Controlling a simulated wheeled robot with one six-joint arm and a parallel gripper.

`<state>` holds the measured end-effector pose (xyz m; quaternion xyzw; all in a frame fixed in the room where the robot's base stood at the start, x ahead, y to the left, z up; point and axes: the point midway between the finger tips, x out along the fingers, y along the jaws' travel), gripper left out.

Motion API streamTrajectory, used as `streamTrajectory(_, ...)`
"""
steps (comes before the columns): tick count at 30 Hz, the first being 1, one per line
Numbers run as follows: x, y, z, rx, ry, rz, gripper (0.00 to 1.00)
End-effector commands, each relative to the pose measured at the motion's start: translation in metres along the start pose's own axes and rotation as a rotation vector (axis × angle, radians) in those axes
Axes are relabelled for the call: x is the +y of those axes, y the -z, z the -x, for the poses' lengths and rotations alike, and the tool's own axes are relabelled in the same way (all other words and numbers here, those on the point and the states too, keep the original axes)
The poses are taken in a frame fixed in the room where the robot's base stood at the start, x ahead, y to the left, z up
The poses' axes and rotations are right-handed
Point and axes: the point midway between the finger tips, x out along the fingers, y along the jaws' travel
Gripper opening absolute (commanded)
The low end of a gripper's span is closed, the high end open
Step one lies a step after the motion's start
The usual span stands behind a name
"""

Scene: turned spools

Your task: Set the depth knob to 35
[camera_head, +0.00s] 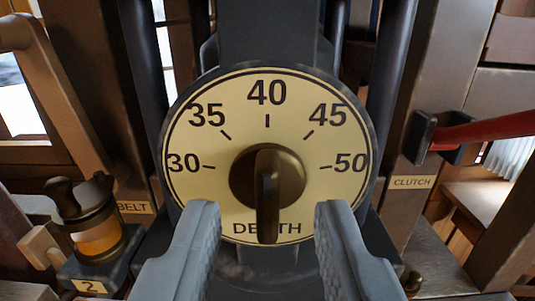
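The depth knob (268,188) is a dark bronze hub with a raised grip bar, at the middle of a round cream dial (230,150). The dial is marked 30, 35, 40, 45 and 50, with DEPTH at the bottom. The bar stands upright in the picture, in line with the 40 mark above, and its lower end covers part of the word DEPTH. The 35 mark is up and left of the hub. My gripper (268,212) is open and empty, its grey fingers apart on either side of the bar's lower end. I see no contact with the knob.
A red lever (485,131) in a dark bracket is at the right, above a CLUTCH label (411,182). At the left are a BELT label (134,207) and an amber-filled cup (98,235) above a plate marked 2. Dark posts flank the dial.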

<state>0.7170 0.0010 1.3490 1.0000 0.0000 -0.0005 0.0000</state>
Motion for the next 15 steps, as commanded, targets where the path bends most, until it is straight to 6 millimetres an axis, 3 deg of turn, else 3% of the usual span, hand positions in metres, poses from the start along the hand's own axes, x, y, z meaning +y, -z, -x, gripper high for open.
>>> streamTrajectory(6,0.000,0.000,-0.020,0.000,0.000,0.000,0.32)
streamTrajectory(15,0.000,0.001,-0.024,0.001,0.000,0.000,0.32)
